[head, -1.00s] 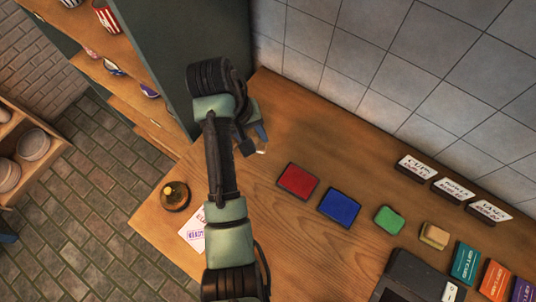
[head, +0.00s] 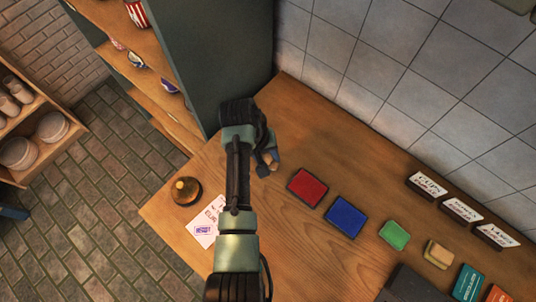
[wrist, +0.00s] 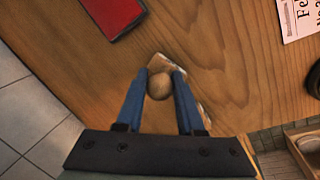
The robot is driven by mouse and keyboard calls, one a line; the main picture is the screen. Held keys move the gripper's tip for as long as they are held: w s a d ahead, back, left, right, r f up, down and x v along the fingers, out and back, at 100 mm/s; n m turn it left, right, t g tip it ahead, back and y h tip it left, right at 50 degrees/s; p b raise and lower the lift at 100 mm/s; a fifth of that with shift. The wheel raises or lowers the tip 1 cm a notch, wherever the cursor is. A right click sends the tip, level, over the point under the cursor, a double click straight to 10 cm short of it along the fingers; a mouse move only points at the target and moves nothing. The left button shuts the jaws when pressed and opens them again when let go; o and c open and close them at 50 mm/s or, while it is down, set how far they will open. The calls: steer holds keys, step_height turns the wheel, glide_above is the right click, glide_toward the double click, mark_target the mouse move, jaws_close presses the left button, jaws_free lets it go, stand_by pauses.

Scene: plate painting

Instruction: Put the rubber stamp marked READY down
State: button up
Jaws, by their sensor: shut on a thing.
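My gripper (wrist: 159,90) has its blue fingers shut on the round wooden knob of a stamp (wrist: 159,86) in the wrist view. Pale edges show beyond the fingertips and beside the right finger; they look like parts of the stamp's base. No READY marking can be read. In the head view my gripper (head: 270,160) is over the wooden counter (head: 300,240), to the upper left of the red ink pad (head: 307,188), with the stamp mostly hidden. I cannot tell whether its base touches the wood.
Blue (head: 345,217) and green (head: 394,235) pads continue to the right of the red one. A printed paper (head: 207,224) with a purple stamp mark and a brass bell (head: 186,190) lie at the left. A dark green panel (head: 222,60) stands close behind my gripper. Bare wood surrounds the stamp.

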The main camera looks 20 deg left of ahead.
steer(key=o, duration=1.1)
steer(key=shift+c, duration=0.2)
steer(key=v, duration=1.2)
steer(key=shift+b, duration=0.4)
steer(key=shift+w+r, duration=0.1)
